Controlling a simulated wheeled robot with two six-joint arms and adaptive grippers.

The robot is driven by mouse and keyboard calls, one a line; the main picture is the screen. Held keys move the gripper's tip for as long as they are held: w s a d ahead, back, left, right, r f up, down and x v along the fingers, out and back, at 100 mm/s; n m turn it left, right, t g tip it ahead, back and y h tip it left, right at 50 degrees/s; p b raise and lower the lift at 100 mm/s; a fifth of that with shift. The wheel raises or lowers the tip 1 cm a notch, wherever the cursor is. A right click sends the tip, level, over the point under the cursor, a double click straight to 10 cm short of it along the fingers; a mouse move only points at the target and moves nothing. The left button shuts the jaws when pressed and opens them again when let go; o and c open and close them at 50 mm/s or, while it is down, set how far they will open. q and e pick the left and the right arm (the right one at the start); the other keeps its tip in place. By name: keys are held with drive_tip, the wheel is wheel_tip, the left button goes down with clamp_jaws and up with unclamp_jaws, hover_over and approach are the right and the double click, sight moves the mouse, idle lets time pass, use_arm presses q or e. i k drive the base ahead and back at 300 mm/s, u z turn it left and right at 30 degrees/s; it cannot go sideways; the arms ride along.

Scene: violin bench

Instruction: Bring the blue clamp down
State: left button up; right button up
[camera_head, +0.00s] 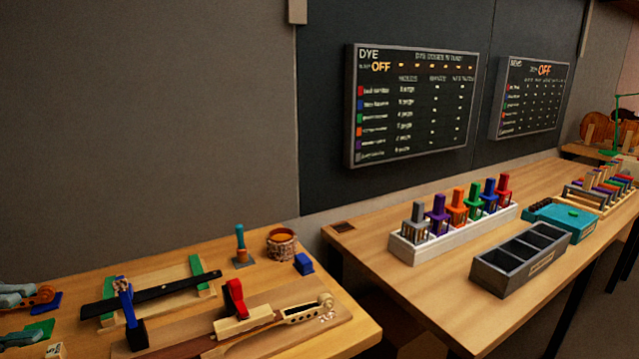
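No gripper shows at the blue clamp. My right gripper is not in view.
A dark bar (160,293) lies across a wooden frame behind the blue clamp. The right bench (400,275) holds a rack (455,231) of coloured pieces and a grey divided tray (520,258).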

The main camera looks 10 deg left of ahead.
sight(125, 290)
drive_tip(key=k, duration=1)
